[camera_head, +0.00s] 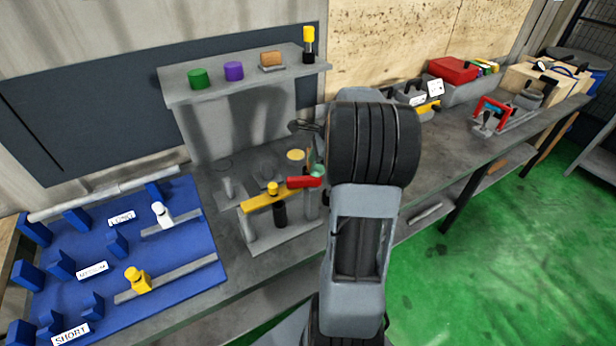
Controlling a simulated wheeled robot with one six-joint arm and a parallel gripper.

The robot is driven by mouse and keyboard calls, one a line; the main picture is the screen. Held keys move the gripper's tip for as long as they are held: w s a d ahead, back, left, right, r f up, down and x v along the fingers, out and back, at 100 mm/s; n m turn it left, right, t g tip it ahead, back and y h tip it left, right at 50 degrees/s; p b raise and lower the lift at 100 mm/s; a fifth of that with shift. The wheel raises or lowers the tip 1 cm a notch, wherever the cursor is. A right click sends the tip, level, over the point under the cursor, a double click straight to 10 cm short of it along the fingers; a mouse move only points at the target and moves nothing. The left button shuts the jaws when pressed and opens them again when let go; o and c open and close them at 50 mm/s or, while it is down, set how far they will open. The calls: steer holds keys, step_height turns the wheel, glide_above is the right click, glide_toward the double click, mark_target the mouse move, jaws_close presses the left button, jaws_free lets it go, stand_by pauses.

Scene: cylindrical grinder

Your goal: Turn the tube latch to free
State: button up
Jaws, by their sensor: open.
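A yellow bar (265,201) with a red handle (304,182) at its right end lies across a grey fixture on the bench. A black cylinder (280,212) stands under the bar. This red and yellow piece looks like the tube latch, but I cannot tell for sure, nor which way it is set. My arm rises in front of the bench, just right of the fixture. My gripper (306,127) shows as small dark fingers left of my wrist, open, above and behind the red handle and apart from it. My wrist hides part of the bench behind.
A blue board (190,240) at left has racks labelled LONG, MEDIUM and SHORT, with a pale tube (100,194) at its back. A grey shelf (245,79) above the fixture holds green, purple, wooden and yellow-black pieces. A red box (453,69) stands further right. Green floor is clear at right.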

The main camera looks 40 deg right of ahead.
mark_target(308, 178)
steer(key=shift+x, duration=3)
jaws_close()
